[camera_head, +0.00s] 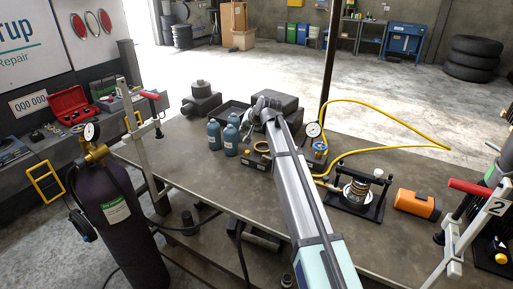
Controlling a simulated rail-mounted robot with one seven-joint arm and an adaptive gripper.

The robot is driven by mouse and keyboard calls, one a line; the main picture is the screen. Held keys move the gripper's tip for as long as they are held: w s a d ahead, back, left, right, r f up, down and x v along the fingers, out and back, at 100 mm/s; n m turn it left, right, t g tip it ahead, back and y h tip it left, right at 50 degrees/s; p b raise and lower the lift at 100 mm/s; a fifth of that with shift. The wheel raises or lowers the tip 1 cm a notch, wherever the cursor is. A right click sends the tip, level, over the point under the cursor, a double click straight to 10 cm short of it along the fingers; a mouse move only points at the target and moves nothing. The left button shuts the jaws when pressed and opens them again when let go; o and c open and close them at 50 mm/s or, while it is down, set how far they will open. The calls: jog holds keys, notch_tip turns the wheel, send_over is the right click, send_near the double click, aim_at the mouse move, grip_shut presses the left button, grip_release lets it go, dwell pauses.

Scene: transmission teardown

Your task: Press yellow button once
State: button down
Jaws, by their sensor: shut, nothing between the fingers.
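My arm reaches over the workbench (222,176) from the bottom of the head view. My gripper (257,114) is at its far end, small and dark, shut and empty above the back part of the bench. A small yellow button-like knob (247,153) sits on a black box (257,162) on the bench, below and nearer than my gripper. They look apart. My arm partly covers the right side of this box. Another black box at the lower right also carries a small yellow knob (501,258). I cannot tell which is the task's button.
Blue bottles (214,134) stand left of the black box. A gauge (313,130) with a yellow hose, a spring press (357,194) and an orange tool (416,204) are to the right. A dark gas cylinder (112,220) stands at the left. The bench's front left is clear.

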aim_at(249, 152)
jog(key=shift+w+d+r, duration=0.15)
jog(key=shift+d+r, duration=0.05)
jog(key=shift+d, duration=0.25)
jog(key=shift+w+d+r, duration=0.1)
jog(key=shift+d+r, duration=0.1)
jog(key=shift+d, duration=0.2)
jog(key=shift+f, duration=0.2)
jog(key=shift+f+b, duration=1.85)
jog(key=shift+f, duration=2.4)
jog(key=shift+f, duration=0.15)
jog(key=shift+f, duration=0.25)
jog(key=shift+f+b, duration=0.55)
jog(key=shift+r, duration=0.15)
jog(key=shift+r+p, duration=0.35)
jog(key=shift+r, duration=0.45)
